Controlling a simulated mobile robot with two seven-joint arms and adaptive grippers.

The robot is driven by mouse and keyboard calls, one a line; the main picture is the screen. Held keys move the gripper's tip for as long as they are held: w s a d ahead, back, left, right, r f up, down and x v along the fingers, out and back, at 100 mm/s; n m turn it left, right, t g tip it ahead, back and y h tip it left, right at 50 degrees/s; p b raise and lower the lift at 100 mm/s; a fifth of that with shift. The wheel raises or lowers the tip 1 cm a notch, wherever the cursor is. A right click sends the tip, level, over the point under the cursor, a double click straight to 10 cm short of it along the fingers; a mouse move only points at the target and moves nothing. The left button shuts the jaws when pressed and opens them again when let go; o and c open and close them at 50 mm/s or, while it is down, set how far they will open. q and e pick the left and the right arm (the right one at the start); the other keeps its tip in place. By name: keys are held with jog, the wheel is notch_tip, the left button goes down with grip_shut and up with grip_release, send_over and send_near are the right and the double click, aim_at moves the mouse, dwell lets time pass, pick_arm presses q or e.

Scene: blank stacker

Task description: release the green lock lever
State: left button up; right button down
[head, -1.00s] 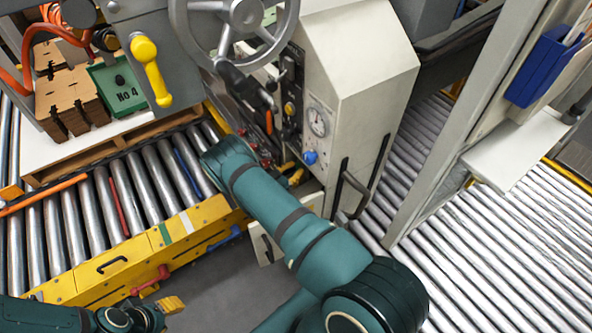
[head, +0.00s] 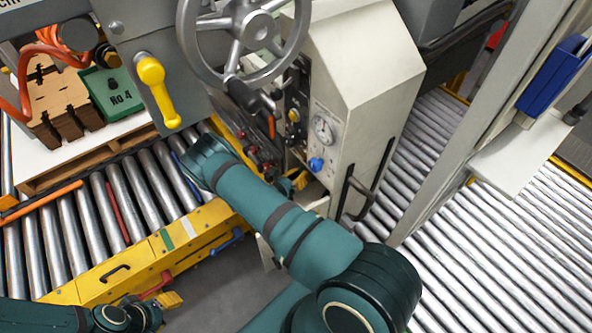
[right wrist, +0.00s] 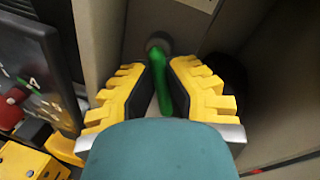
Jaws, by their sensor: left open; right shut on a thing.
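The green lock lever (right wrist: 177,93) shows in the right wrist view. It runs down from a round grey pivot on a pale panel, between the two yellow fingers of my right gripper (right wrist: 159,68). My left gripper (head: 172,300) is open and empty at the lower left, below the yellow conveyor frame.
The pale cabinet (head: 365,60) has a gauge, a blue knob (head: 316,164) and a handle (head: 357,197). A large handwheel (head: 243,30) and a yellow lever (head: 157,90) are above. A red knob (right wrist: 12,108) and dark panel are left of the right gripper.

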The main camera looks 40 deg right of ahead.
jog(key=n, duration=0.3)
jog(key=shift+s+r+g+y, duration=0.25)
jog(key=shift+r+g+y, duration=0.05)
jog(key=n, duration=0.2)
jog(key=n+g, duration=0.1)
jog(key=n, duration=0.1)
jog(key=shift+s+r, duration=0.2)
jog(key=shift+r, duration=0.2)
jog(key=shift+n, duration=0.3)
jog(key=c, duration=1.3)
grip_release()
jog(key=shift+d, duration=0.1)
jog(key=shift+o, duration=0.2)
jog(key=shift+f, duration=0.1)
